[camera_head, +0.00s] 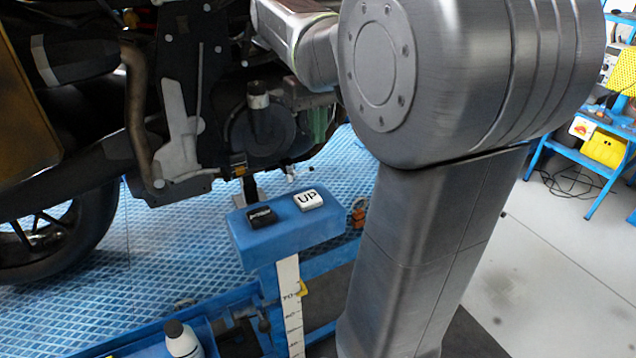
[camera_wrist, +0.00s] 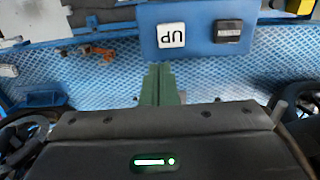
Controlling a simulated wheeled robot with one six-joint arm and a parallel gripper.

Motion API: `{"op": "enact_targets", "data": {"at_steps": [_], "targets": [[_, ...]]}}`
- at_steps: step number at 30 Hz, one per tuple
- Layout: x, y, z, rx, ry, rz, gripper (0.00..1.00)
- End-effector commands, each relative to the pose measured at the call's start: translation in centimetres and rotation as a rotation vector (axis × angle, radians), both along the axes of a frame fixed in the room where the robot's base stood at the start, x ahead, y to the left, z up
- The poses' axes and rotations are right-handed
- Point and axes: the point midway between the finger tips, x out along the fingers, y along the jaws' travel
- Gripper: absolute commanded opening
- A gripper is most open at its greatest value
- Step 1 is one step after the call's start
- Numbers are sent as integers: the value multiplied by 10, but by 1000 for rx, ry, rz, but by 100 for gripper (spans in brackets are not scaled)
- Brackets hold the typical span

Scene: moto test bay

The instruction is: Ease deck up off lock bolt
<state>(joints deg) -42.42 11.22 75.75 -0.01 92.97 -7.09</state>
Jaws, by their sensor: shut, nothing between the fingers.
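The blue lift deck (camera_head: 150,245) has a diamond-mesh surface, which also shows in the wrist view (camera_wrist: 120,75). A blue control box stands beside it (camera_head: 285,238), with a white UP button (camera_head: 308,199) and a black button (camera_head: 262,216). In the wrist view, the UP button (camera_wrist: 171,36) and the black button (camera_wrist: 228,31) lie beyond my gripper. My gripper (camera_wrist: 161,80) has green fingers, shut and empty, pointing toward the box without visible contact. Its green fingers also show in the head view (camera_head: 319,122). I cannot clearly identify the lock bolt.
A motorcycle (camera_head: 75,175) stands over the deck at left. A white height scale (camera_head: 290,305) runs down below the control box. A small orange part (camera_head: 358,213) sits right of the box. A white bottle (camera_head: 181,338) stands at bottom. Grey floor is open at right.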

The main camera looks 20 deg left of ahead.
Motion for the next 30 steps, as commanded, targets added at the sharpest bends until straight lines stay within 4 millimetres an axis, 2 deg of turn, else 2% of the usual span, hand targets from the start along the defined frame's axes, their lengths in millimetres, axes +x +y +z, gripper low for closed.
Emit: {"op": "enact_targets", "data": {"at_steps": [12, 16, 22, 30], "targets": [[-1, -1, -84, -4, 5, 0, 0], [-1, -1, -107, -4, 5, 0, 0], [0, 0, -126, -2, 2, 0, 0], [0, 0, -131, -1, 1, 0, 0]]}}
